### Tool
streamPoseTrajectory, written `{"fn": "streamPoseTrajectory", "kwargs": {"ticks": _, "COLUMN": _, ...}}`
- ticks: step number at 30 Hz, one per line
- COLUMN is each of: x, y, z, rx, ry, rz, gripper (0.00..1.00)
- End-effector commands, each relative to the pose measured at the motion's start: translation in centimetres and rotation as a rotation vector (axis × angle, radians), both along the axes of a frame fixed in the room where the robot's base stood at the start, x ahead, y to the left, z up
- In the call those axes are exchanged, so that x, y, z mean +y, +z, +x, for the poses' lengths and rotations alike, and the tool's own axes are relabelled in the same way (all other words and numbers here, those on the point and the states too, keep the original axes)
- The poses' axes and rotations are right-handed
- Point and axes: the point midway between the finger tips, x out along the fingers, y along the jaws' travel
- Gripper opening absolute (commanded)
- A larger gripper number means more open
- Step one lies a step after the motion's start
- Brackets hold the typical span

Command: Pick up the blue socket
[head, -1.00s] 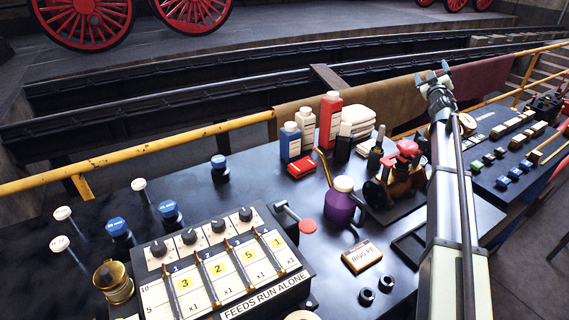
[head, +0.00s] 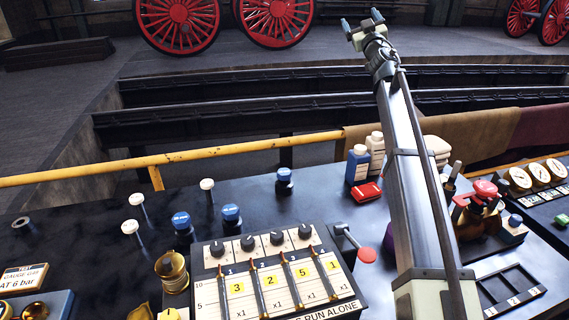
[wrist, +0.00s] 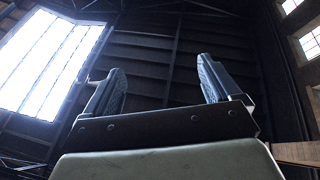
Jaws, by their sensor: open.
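My gripper (head: 362,28) is raised high above the far side of the bench, over the rail track. In the wrist view my gripper (wrist: 160,75) is open and empty, with only the roof and windows beyond it. No thing is clearly a blue socket. My arm hides part of the bench.
A feed box with levers (head: 275,275) stands at the front middle. White-topped pins (head: 207,190) stand left of it. Blue and white bottles (head: 358,165), a red box (head: 367,192), and a red-handled valve (head: 486,190) crowd the right. A yellow rail (head: 225,150) runs behind.

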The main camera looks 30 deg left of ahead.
Motion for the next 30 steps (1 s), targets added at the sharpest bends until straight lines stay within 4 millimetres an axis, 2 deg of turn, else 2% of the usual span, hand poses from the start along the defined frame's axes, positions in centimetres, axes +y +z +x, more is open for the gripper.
{"fn": "streamPoseTrajectory", "kwargs": {"ticks": 1, "x": 1.4, "y": 0.6, "z": -0.6, "rx": 0.013, "ry": 0.016, "rz": 0.021, "gripper": 0.90}}
{"fn": "streamPoseTrajectory", "kwargs": {"ticks": 6, "x": 4.8, "y": 1.3, "z": -1.8, "rx": 0.113, "ry": 0.032, "rz": 0.128, "gripper": 0.90}}
{"fn": "streamPoseTrajectory", "kwargs": {"ticks": 11, "x": 5.6, "y": -0.2, "z": -1.0, "rx": 0.271, "ry": -0.013, "rz": 0.260, "gripper": 0.90}}
{"fn": "streamPoseTrajectory", "kwargs": {"ticks": 14, "x": 5.6, "y": -2.1, "z": -0.2, "rx": 0.389, "ry": -0.058, "rz": 0.347, "gripper": 0.90}}
{"fn": "streamPoseTrajectory", "kwargs": {"ticks": 18, "x": 5.7, "y": -6.4, "z": 0.8, "rx": 0.604, "ry": -0.146, "rz": 0.484, "gripper": 0.90}}
{"fn": "streamPoseTrajectory", "kwargs": {"ticks": 23, "x": 6.2, "y": -12.5, "z": 0.7, "rx": 0.882, "ry": -0.268, "rz": 0.628, "gripper": 0.90}}
{"fn": "streamPoseTrajectory", "kwargs": {"ticks": 26, "x": 7.0, "y": -16.7, "z": -0.3, "rx": 1.060, "ry": -0.351, "rz": 0.701, "gripper": 0.90}}
{"fn": "streamPoseTrajectory", "kwargs": {"ticks": 30, "x": 8.3, "y": -22.4, "z": -3.0, "rx": 1.309, "ry": -0.483, "rz": 0.775, "gripper": 0.90}}
